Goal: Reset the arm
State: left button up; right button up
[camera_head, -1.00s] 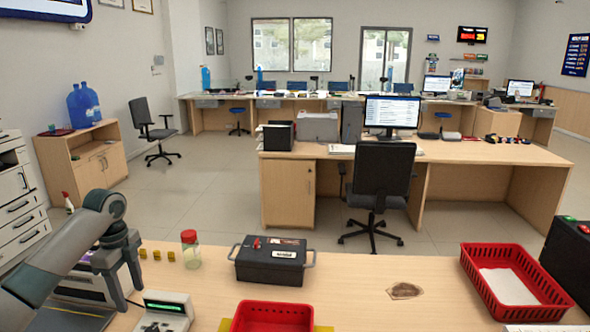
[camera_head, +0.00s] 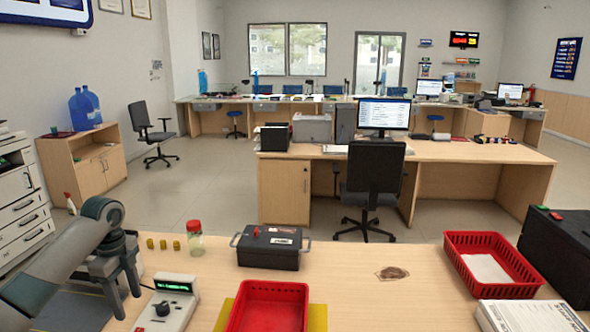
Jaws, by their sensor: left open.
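My left arm comes in from the left edge over the teller counter (camera_head: 345,285). My left gripper (camera_head: 128,292) points down at the counter's left side, with its two fingers apart and nothing seen between them. It is just left of a grey device with a green display (camera_head: 166,306). What lies behind the arm is partly hidden. My right gripper does not show.
A black cash box (camera_head: 268,250) with side handles stands mid-counter. A red-lidded jar (camera_head: 194,240) and small yellow pieces are left of it. A red tray (camera_head: 268,305) is at the front, a red basket (camera_head: 490,263) at right.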

pick_arm(q)
jog(key=s+d+f+n, duration=0.1)
jog(key=s+d+f, duration=0.2)
jog(key=d+f, duration=0.4)
jog(key=s+d+f+n, duration=0.1)
jog(key=s+d+f, duration=0.35)
jog(key=f, duration=0.45)
jog(key=s+d+f+n+t+h, duration=0.1)
jog(key=s+d+f+n+t, duration=0.15)
jog(key=s+d+f, duration=0.7)
jog(key=s+a+r+n+t, duration=0.15)
jog(key=s+n, duration=1.15)
jog(key=s, duration=1.3)
notch_tip(320, 180, down, 27)
jog(key=g, duration=0.2)
jog(key=s+a+f+m+g+y, duration=0.1)
jog(key=s+a+f, duration=0.2)
jog(key=s+f, duration=1.5)
jog(key=shift+s+a+f, duration=0.15)
jog(key=shift+s+a, duration=0.05)
jog(key=shift+s, duration=0.2)
